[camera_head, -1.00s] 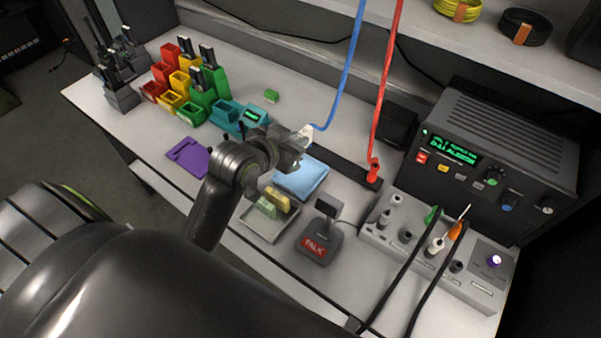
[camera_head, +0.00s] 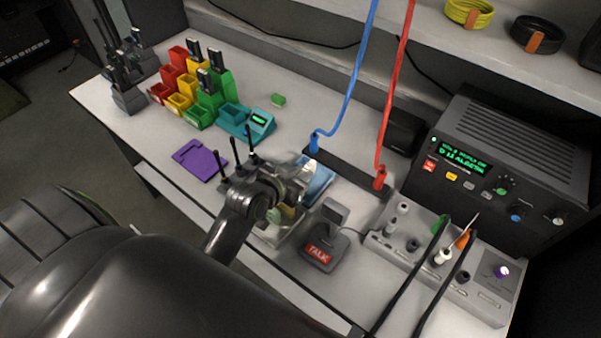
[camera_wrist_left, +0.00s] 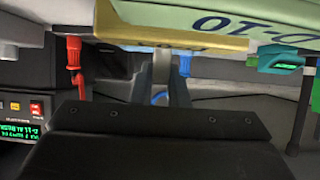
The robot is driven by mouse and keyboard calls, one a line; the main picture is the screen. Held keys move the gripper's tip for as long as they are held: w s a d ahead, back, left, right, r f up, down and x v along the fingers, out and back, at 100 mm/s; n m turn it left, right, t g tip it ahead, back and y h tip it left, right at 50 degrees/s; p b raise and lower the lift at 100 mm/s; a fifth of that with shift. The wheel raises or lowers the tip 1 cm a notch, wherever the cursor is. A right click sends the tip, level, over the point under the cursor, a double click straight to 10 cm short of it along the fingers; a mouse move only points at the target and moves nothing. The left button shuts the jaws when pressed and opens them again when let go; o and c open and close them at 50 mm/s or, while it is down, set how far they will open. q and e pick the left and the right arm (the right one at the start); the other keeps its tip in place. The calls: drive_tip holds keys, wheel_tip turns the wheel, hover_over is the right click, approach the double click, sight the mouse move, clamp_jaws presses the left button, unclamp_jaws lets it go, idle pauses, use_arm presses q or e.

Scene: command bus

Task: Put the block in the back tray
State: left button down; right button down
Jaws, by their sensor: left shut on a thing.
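My left gripper (camera_head: 287,190) is over the front grey tray (camera_head: 262,238) and hides much of it. In the left wrist view its fingers (camera_wrist_left: 162,75) are shut on a yellow block (camera_wrist_left: 180,38). A pale green block (camera_wrist_left: 235,15) with dark lettering is close beside the yellow one. In the head view a bit of the green block (camera_head: 289,212) shows under the gripper; the yellow one is mostly hidden. The light-blue back tray (camera_head: 322,182) lies just behind the gripper, partly covered by it. My right gripper is not in view.
A TALK desk microphone (camera_head: 322,247) stands close right of the front tray. A black strip with blue (camera_head: 314,143) and red (camera_head: 380,178) plugs and hanging cables lies behind the back tray. A purple plate (camera_head: 199,160) lies at left. Coloured bins (camera_head: 185,95) stand farther back.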

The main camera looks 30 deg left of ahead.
use_arm(q)
drive_tip(key=shift+f, duration=0.1)
drive_tip(key=c, duration=1.4)
unclamp_jaws()
drive_tip(key=shift+r, duration=0.2)
drive_tip(key=v, duration=1.2)
drive_tip(key=shift+f, duration=0.15)
